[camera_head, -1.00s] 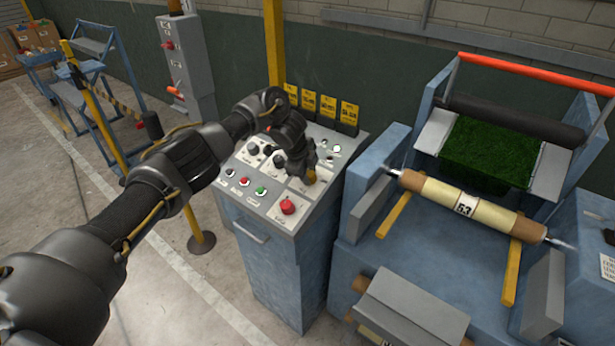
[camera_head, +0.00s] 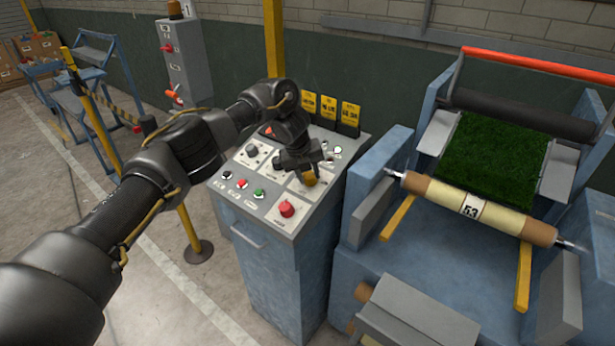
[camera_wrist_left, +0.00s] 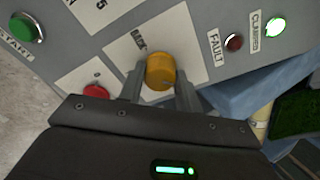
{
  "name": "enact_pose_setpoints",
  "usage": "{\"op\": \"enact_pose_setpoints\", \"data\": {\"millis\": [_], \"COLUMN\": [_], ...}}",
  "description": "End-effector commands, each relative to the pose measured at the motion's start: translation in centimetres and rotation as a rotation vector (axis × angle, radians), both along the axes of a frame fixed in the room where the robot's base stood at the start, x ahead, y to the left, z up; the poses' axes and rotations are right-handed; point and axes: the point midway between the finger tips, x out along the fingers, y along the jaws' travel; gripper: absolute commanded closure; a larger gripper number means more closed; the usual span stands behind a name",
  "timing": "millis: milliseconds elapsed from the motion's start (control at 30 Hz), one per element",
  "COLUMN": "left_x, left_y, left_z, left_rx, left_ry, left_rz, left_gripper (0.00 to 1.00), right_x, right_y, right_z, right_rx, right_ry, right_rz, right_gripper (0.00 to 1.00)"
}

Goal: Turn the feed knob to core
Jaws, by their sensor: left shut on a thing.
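The control panel (camera_head: 262,207) is the sloped grey top of a blue cabinet. A yellow knob (camera_head: 310,180) sits on a white plate on its right part. The knob's pointer direction is not clear. My right gripper is not in view.
A red button (camera_head: 286,209) sits in front of the knob; green (camera_head: 259,194) and other small buttons lie to its left. Yellow tags (camera_head: 328,108) stand along the panel's back edge. A blue machine with a numbered roll (camera_head: 480,207) and green turf (camera_head: 492,158) stands close on the right.

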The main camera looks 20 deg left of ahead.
Motion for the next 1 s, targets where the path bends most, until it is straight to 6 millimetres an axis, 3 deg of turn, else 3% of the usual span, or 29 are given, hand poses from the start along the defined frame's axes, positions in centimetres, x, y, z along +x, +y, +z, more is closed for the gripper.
{"op": "enact_pose_setpoints", "data": {"millis": [500, 1000], "left_x": [0.18, 0.2], "left_y": [-0.02, -0.03], "left_z": [0.2, 0.29], "left_rx": [0.12, 0.152], "left_ry": [-0.054, -0.067], "left_rz": [-0.354, -0.447], "left_gripper": [0.89, 0.89], "right_x": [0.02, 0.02], "right_y": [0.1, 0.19], "right_z": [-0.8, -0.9], "right_rx": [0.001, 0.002], "right_ry": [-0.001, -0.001], "right_rz": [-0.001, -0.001], "right_gripper": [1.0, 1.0]}}
